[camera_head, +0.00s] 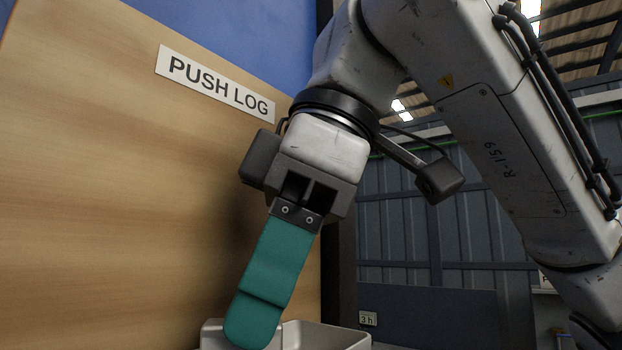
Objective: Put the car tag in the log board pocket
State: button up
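The wooden log board (110,170) fills the left side of the view and carries a white "PUSH LOG" sign (218,84) near its top. A pale grey open-topped holder (325,336) shows at the bottom edge beside the board; it may be the pocket, and its inside is mostly hidden. My gripper (248,325) points down in front of the board. One broad teal finger shows, its tip overlapping the holder's left part in the picture. The other finger is hidden, so I cannot tell its opening. No car tag is visible.
My arm crosses the upper right. Behind it stands a grey panelled wall (450,225). A dark blue-grey panel (440,318) with a small "3 h" label (368,319) is at the lower right. A blue surface (235,30) rises behind the board.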

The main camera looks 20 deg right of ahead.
jog(key=v, duration=0.9)
jog(key=shift+r, duration=0.2)
